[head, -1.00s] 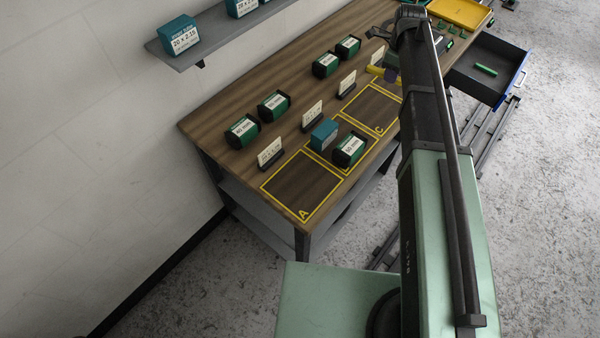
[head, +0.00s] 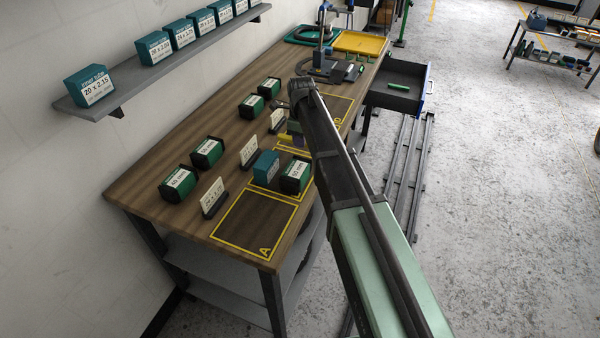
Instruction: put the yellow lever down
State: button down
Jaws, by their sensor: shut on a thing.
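The yellow lever (head: 297,140) shows only as a small yellow piece beside the end of my arm, above the middle of the workbench. My gripper (head: 293,128) is shut on it and largely hidden by my wrist. The lever is close to the yellow line between the middle square and square C. I cannot tell whether it touches the bench top.
Yellow-outlined square A (head: 255,226) is empty at the bench's near end. A blue box (head: 266,168) and a green box (head: 296,175) stand in the middle square. Label stands (head: 214,196) and green boxes (head: 179,182) line the wall side. An open drawer (head: 395,95) juts out right.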

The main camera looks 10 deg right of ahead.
aim_at(301, 154)
notch_tip(301, 154, down, 7)
jog(key=b, duration=0.5)
jog(key=shift+r+p, duration=0.3)
jog(key=shift+f, duration=0.25)
jog(key=c, duration=1.3)
grip_release()
jog(key=shift+r, duration=0.1)
jog(key=shift+o, duration=0.2)
